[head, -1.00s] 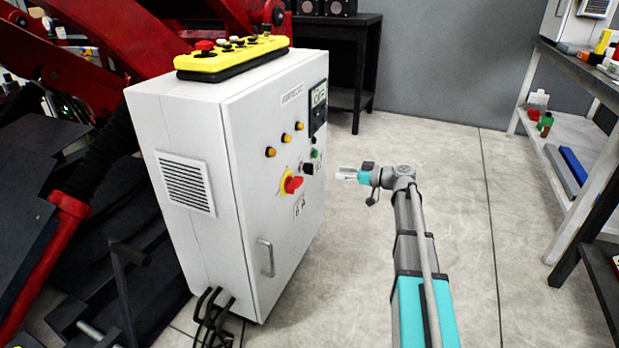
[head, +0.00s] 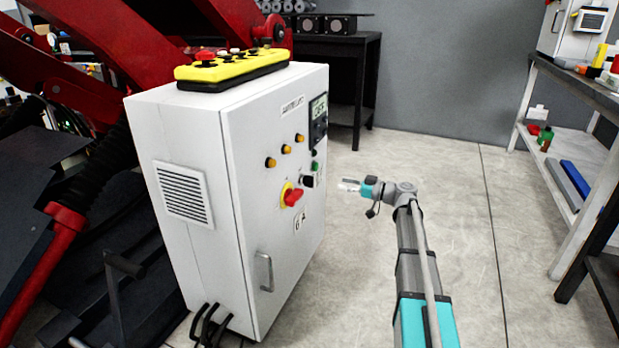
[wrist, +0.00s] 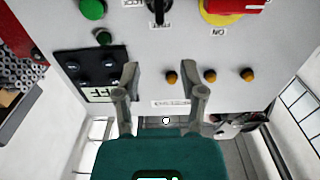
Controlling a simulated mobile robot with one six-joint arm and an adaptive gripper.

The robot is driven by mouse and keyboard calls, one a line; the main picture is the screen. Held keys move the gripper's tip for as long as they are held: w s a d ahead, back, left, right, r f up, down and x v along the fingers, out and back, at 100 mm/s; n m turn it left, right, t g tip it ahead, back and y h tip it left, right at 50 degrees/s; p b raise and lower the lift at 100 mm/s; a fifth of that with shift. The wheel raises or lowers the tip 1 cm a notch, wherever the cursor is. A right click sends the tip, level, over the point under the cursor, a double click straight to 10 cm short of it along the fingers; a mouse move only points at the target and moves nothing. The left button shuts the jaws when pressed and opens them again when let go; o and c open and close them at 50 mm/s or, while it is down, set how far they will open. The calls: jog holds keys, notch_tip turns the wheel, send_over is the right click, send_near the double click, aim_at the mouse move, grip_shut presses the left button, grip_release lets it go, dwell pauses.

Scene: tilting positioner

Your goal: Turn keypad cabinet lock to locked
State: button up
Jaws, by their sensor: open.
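The white control cabinet (head: 275,225) stands at left centre, its front facing my gripper. A small black selector knob (head: 307,181) sits on its front, right of the red-and-yellow switch (head: 292,195). In the wrist view, the black knob (wrist: 158,10) is cut by the top edge, beside small printed labels; the letters look like LOCK and FREE. Its exact pointing is hard to tell. A black keypad panel with display (head: 318,122) also shows in the wrist view (wrist: 88,72). My gripper (head: 347,186) is open and empty, apart from the cabinet front; its fingers (wrist: 159,72) spread below the knob in the wrist view.
Orange lamps (head: 286,149) and a green button (head: 315,166) are near the knob. A door handle (head: 265,272) sticks out low on the cabinet. A yellow pendant (head: 232,68) lies on top. A shelf (head: 560,160) stands at right; floor between is clear.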

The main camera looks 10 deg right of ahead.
aim_at(313, 177)
jog(key=x, duration=1.2)
jog(key=shift+w+a, duration=0.1)
jog(key=shift+a, duration=0.25)
grip_shut()
